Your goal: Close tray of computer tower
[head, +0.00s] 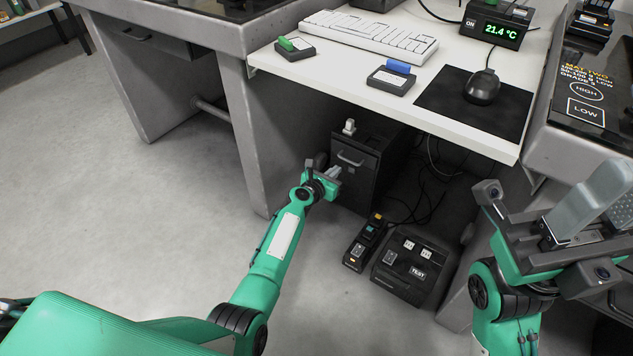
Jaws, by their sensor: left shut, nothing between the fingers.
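The dark computer tower (381,160) stands on the floor under the white desk. Its front faces left toward my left arm and has a grey handle (351,158). I cannot clearly make out a tray or how far out it is; my gripper covers part of the front. My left gripper (334,173) is shut and empty, at the tower's lower front. Whether it touches the tower cannot be told. My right gripper (592,205) is at the right, above floor level and away from the tower; its finger gap is unclear.
A black box labelled TEST (414,270) and a narrow dark device (363,243) lie on the floor right of my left gripper. Cables run behind them. The white desk (330,75) overhangs the tower, with a grey leg (245,130) at left. Floor at left is clear.

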